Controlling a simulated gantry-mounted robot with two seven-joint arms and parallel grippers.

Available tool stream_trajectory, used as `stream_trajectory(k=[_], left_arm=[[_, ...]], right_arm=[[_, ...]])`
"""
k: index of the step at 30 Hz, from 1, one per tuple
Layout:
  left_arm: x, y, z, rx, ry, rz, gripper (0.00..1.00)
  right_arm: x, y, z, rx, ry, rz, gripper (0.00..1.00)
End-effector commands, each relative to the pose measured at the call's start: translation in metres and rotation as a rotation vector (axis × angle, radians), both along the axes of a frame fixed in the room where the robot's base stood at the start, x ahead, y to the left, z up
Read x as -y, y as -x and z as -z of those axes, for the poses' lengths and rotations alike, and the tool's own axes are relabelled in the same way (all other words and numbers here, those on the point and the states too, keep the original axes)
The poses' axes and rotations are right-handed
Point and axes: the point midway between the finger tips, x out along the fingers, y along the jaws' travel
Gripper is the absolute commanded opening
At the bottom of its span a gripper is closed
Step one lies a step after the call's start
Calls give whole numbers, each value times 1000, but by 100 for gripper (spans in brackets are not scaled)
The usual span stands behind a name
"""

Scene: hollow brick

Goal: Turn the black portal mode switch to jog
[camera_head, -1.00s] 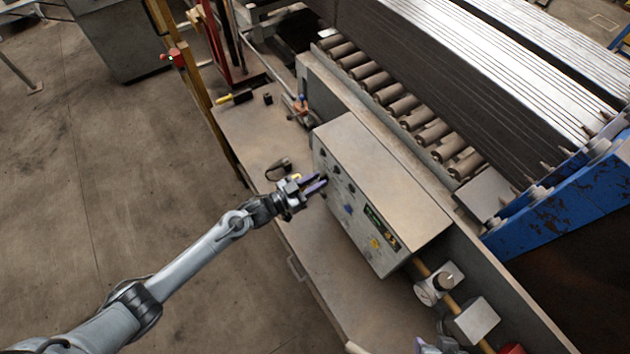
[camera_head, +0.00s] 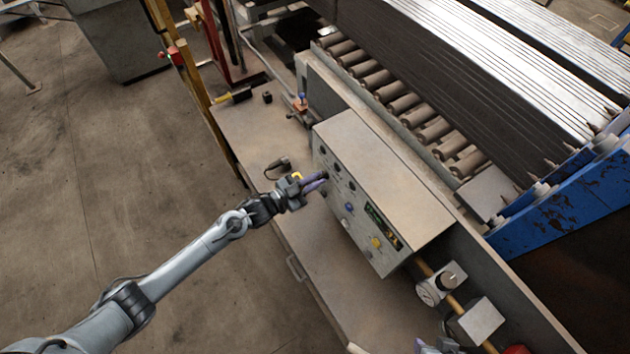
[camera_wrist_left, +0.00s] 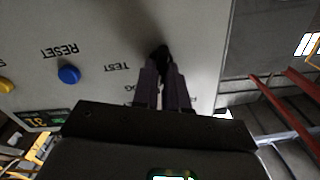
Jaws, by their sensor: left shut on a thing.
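The grey control box (camera_head: 380,185) stands on the bench, with knobs on its sloping front. My left gripper (camera_head: 322,178) reaches its left part from the left. In the left wrist view, my left gripper's two fingers (camera_wrist_left: 164,75) are shut on a black switch (camera_wrist_left: 161,54). Upside-down lettering TEST and a partly hidden word ending in OG lie beside the switch. The fingers hide much of the switch, so I cannot tell its pointer direction. A purplish-grey part at the bottom edge of the head view may be my right gripper (camera_head: 428,347); its jaws cannot be made out.
A blue knob (camera_wrist_left: 69,75) marked RESET and a yellow knob (camera_wrist_left: 6,86) sit on the same panel. A black cable loop (camera_head: 279,165) lies on the bench (camera_head: 300,235) near my left wrist. Rollers (camera_head: 405,105) and stacked metal sheets (camera_head: 480,75) are behind the box.

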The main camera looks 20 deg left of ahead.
Motion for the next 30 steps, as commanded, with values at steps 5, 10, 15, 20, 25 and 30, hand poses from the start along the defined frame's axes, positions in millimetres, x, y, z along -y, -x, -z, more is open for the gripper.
stream_trajectory(k=[5, 10, 15, 20, 25, 30], left_arm=[[1, 0, 2, 91, -123, 2, 0], [1, 0, 2, 164, -227, 1, 0], [1, 1, 2, 222, -306, 0, 0], [1, 1, 1, 256, -353, 1, 0], [1, 1, 1, 272, -377, 0, 0], [1, 1, 0, 277, -382, -1, 0]], right_arm=[[0, 0, 11, 0, 0, 0, 43], [0, 0, 18, 0, 0, 0, 43], [0, 0, 23, 0, 2, -1, 43], [2, 0, 26, 0, 7, -4, 43], [2, 0, 27, 0, 9, -6, 43], [2, 0, 27, 0, 9, -6, 43]])
